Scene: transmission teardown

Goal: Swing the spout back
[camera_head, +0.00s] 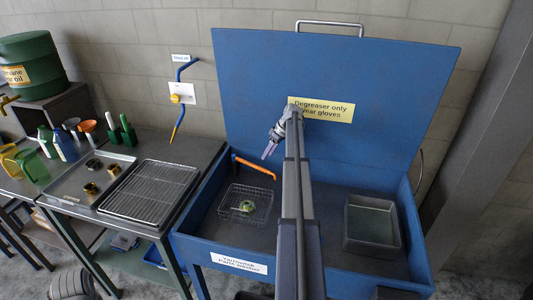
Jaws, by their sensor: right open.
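The orange spout (254,167) is a bent tube at the back left of the blue parts washer (226,259). It reaches rightward from the tub's left side, behind and above a wire basket. My right gripper (268,153) is open and empty, just above the spout's right part in the picture. I cannot tell its exact distance from the spout. My right arm crosses the middle of the tub and hides part of its floor. My left gripper is out of view.
The wire basket (258,205) holds a small greenish part (247,206). A grey metal pan (372,224) stands in the tub's right side. The raised blue lid (250,80) closes off the back. A bench with a wire rack (150,191) stands at left.

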